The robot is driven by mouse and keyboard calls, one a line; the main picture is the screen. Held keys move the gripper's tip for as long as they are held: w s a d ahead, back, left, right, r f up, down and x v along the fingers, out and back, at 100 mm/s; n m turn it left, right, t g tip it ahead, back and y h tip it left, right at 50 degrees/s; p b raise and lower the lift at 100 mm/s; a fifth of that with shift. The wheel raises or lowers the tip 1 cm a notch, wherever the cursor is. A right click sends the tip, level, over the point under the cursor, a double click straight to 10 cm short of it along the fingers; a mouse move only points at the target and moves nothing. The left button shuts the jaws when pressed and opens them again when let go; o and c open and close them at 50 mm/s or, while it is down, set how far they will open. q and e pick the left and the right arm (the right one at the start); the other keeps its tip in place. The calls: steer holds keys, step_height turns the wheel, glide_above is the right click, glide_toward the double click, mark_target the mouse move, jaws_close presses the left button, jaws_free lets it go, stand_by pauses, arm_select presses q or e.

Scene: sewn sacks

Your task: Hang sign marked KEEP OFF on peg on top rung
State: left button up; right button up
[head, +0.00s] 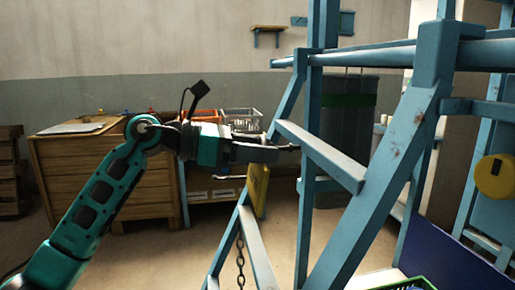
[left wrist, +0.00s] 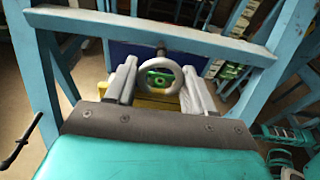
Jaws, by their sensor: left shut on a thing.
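My left gripper (head: 272,153) is shut on the yellow sign (head: 257,190), which hangs edge-on below the fingers. In the left wrist view my left gripper (left wrist: 160,85) has a pale grey ring (left wrist: 143,80) between its fingers, with part of the yellow sign (left wrist: 150,103) behind and below. No lettering can be read. A blue rung (head: 322,157) is just beyond the fingertips. A short dark peg (head: 288,148) sticks out from it towards the gripper. In the left wrist view the peg (left wrist: 161,50) shows just above the ring's top edge, not through its hole. My right gripper is out of view.
Blue frame posts (head: 305,215) and slanting braces stand close on the right. A chain (head: 240,257) hangs below. A wooden cabinet (head: 120,175) stands behind my left arm. A yellow round thing (head: 495,177) is at the far right. Open floor lies at the lower left.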

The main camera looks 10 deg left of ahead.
arm_select(q)
steer(key=shift+w+d+r, duration=0.1)
steer(key=shift+d, duration=0.15)
steer(key=shift+w+d, duration=0.15)
steer(key=shift+d, duration=0.2)
steer(key=shift+w+d+p, duration=0.1)
steer(key=shift+d+p, duration=0.15)
steer(key=shift+p, duration=0.05)
steer(key=shift+w+d, duration=0.25)
steer(key=shift+d, duration=0.35)
steer(key=shift+d+f, duration=0.15)
steer(key=shift+f, duration=0.4)
stand_by(0.5)
stand_by(0.5)
steer(key=o, duration=1.1)
